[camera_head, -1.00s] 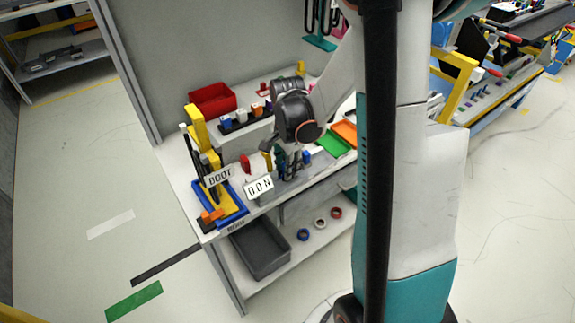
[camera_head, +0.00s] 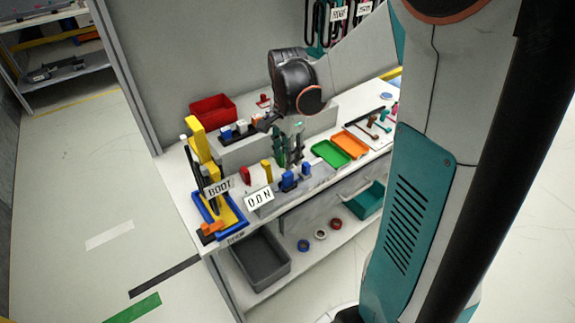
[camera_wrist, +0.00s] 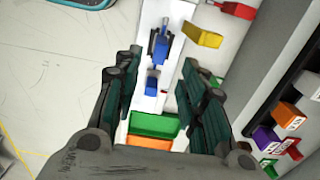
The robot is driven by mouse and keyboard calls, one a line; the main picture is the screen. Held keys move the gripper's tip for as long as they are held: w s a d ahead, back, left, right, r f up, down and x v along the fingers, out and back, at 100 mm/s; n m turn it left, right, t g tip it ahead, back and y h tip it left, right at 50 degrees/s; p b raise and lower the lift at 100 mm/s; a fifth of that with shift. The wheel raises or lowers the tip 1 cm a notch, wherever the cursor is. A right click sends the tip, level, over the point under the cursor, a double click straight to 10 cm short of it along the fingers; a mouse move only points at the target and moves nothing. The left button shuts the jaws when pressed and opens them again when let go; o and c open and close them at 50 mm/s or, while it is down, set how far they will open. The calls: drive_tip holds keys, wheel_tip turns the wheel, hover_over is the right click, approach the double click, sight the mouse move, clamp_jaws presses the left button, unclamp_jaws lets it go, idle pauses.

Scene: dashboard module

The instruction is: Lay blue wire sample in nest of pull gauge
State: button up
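Two small blue pieces stand at the bench front in the head view, one on the left (camera_head: 289,180) and one on the right (camera_head: 306,170). I cannot tell which is the blue wire sample. The wrist view also shows a larger blue piece (camera_wrist: 163,42) on a dark fixture and a smaller one (camera_wrist: 152,84). My gripper (camera_head: 290,157) is above the bench behind them; its fingers also show in the wrist view (camera_wrist: 160,98), apart with nothing held. A blue frame with a yellow upright (camera_head: 215,212) stands at the bench's left end; whether it is the pull gauge is unclear.
A red piece (camera_head: 245,175) and a yellow piece (camera_head: 266,171) stand left of the blue ones. Green (camera_head: 330,154) and orange (camera_head: 350,144) trays lie to the right. A red bin (camera_head: 213,109) and a raised ledge with small blocks are behind. White label plates stand at the front.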

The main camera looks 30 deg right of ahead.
drive_tip(key=shift+r, duration=1.25)
